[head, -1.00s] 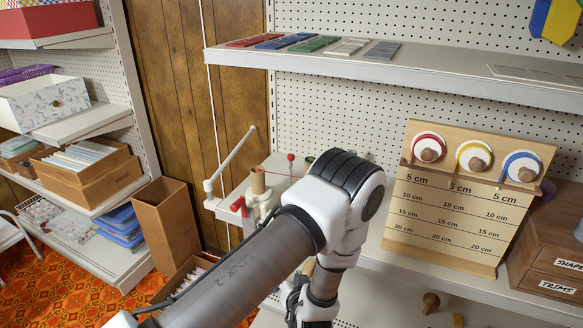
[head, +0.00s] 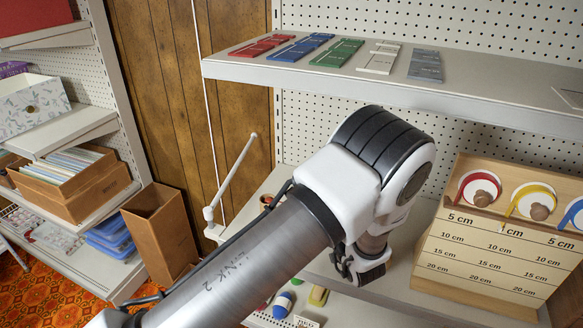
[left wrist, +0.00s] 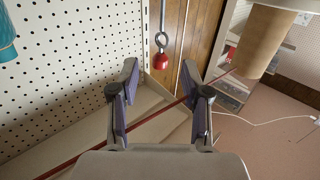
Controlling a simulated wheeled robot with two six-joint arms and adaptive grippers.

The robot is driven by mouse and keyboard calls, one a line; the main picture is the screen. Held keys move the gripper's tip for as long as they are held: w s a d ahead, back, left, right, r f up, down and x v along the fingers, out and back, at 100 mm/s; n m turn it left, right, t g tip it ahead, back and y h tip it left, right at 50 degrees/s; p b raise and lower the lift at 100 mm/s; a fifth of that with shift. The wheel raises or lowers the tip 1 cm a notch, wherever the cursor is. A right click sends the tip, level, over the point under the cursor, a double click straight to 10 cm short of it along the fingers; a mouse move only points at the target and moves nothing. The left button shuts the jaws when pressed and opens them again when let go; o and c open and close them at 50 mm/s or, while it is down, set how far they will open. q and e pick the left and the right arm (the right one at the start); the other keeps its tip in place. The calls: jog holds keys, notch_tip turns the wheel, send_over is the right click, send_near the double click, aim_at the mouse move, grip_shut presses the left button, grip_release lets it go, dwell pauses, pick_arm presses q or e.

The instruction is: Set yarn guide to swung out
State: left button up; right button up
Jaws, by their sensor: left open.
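The left wrist view shows a thin grey rod with a ring and a red ball (left wrist: 161,60) at its end, which may be the yarn guide; I cannot tell for sure. It is beyond the fingertips of my left gripper (left wrist: 164,78), which is open and not touching it. A thin dark red strand or bar (left wrist: 150,119) runs slantwise across the view, behind or between the fingers. A tan cylinder (left wrist: 262,40) is at the upper right. In the head view, my left arm hides the red ball and most of the gripper. My right gripper is not in view.
A white slanted bar (head: 236,168) rises left of my arm. A shelf with coloured cards (head: 330,50) overhangs the back. A wooden board of yarn spools (head: 490,235) stands at the right. A brown bin (head: 155,230) is at the left.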

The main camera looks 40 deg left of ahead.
pick_arm(q)
jog(key=p+x, duration=0.1)
jog(key=x, duration=0.1)
jog(key=p+x, duration=0.1)
jog(key=x, duration=0.1)
jog(key=p+x, duration=0.1)
jog(key=x, duration=0.2)
jog(key=shift+r, duration=0.3)
jog(key=shift+s+d+r, duration=0.2)
jog(key=shift+d+r, duration=0.05)
jog(key=shift+d, duration=0.05)
jog(key=shift+s+d+r, duration=0.1)
jog(key=shift+d+r, duration=0.05)
jog(key=shift+d, duration=0.1)
jog(key=c, duration=0.4)
grip_shut()
jog(key=shift+s, duration=0.1)
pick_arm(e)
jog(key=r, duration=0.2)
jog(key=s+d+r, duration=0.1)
